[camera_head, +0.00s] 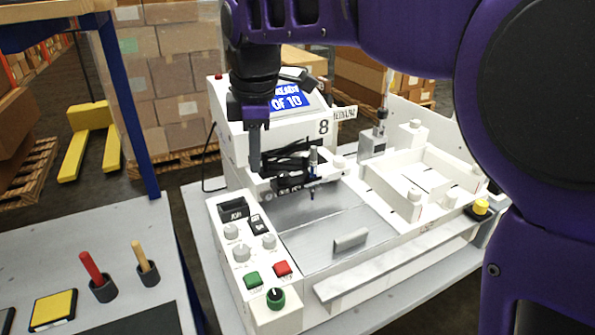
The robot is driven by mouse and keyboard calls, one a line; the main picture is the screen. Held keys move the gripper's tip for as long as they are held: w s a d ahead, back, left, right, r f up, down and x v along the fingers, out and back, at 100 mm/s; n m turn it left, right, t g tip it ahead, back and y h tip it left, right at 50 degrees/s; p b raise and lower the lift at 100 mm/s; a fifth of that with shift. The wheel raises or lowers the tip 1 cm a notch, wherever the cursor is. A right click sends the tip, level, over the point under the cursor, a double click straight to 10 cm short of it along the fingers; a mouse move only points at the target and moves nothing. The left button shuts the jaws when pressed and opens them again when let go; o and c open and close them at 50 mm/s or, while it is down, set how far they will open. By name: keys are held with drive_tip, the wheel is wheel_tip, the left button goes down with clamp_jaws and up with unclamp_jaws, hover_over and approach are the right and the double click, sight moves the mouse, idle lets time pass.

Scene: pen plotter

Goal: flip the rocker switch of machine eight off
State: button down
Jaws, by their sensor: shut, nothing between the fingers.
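Machine eight (232,140) is a white pen plotter with an "8" label on its upright housing and a lit blue screen (289,101). Its sloped control panel (227,262) is at the front left. A small black part with white marks (257,225) on the panel looks like the rocker switch; I cannot tell which way it is tipped. A black display (233,210) sits beside it. My gripper (255,168) points down in front of the housing, above and behind the panel, apart from the switch. It is shut and empty. My arm hides part of the housing and screen.
The panel also has grey knobs (241,252), a green button (253,280), a red button (282,268) and a green-ringed knob (276,297). The pen carriage (313,165) is right of my gripper. The air above the panel is clear.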

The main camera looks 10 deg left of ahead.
sight(256, 218)
drive_tip(key=n, duration=0.3)
drive_tip(key=shift+w+a, duration=0.15)
drive_tip(key=shift+w, duration=0.1)
drive_tip(key=f, duration=0.4)
drive_tip(key=w+a+f+b, duration=0.1)
drive_tip(key=f, duration=0.4)
drive_tip(key=f+b, duration=0.1)
drive_tip(key=f, duration=0.3)
drive_tip(key=shift+w+a+f, duration=0.25)
drive_tip(key=shift+w+f, duration=0.1)
drive_tip(key=shift+f, duration=0.05)
drive_tip(key=shift+r, duration=0.1)
